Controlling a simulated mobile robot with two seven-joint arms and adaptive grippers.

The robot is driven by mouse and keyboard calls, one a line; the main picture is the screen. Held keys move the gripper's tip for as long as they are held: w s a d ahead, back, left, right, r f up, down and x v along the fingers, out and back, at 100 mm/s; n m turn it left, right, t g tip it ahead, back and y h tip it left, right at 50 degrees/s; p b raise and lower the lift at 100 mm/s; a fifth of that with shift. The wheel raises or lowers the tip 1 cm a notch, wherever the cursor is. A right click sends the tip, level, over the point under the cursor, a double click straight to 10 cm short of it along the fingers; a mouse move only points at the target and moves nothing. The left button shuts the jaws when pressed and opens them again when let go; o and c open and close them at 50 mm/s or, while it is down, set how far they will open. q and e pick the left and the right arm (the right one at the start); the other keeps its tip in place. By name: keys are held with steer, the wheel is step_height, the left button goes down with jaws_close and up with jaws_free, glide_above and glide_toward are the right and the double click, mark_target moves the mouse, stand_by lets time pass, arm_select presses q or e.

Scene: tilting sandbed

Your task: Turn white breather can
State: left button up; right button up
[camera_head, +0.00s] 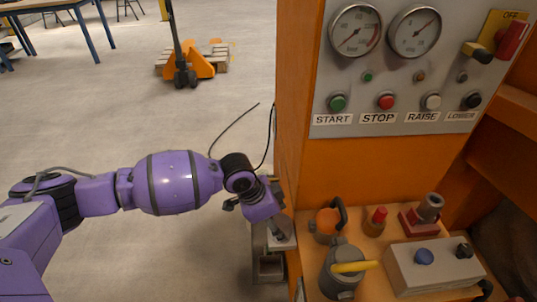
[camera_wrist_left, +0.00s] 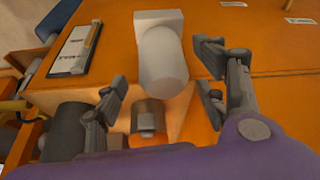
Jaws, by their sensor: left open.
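The white breather can (camera_wrist_left: 163,65) is a pale rounded cylinder on a square base against the orange housing in the left wrist view. My left gripper (camera_wrist_left: 161,92) is open, with one finger on each side of the can's near end. A gap shows on both sides, and I see no clear contact. In the head view, my left gripper (camera_head: 272,222) is at the left side of the orange cabinet. A pale part shows beside its fingers, but I cannot tell there whether it is the can. My right gripper is in neither view.
The orange cabinet (camera_head: 297,150) carries a panel (camera_head: 390,70) with gauges and buttons. Grey fittings and a control box (camera_head: 433,265) stand on its ledge. A brownish cylinder (camera_wrist_left: 148,118) is below the can. A placard (camera_wrist_left: 72,50) is left of it. Open floor lies left of the cabinet.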

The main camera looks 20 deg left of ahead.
arm_select(q)
steer(key=x, duration=0.3)
steer(key=shift+w+d+f, duration=0.15)
steer(key=shift+w+f, duration=0.05)
steer(key=shift+w, duration=0.1)
steer(key=shift+f+b, duration=0.2)
steer(key=shift+b, duration=0.1)
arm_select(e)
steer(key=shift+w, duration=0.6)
arm_select(q)
steer(key=shift+d, duration=0.1)
steer(key=c, duration=1.1)
steer(key=n+p, duration=0.1)
steer(key=p, duration=0.1)
steer(key=shift+r+p, duration=0.15)
steer(key=shift+p, duration=0.15)
steer(key=shift+f+n, duration=0.2)
steer(key=shift+n, duration=0.1)
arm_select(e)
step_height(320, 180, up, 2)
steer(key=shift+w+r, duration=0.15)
arm_select(q)
steer(key=o, duration=1.1)
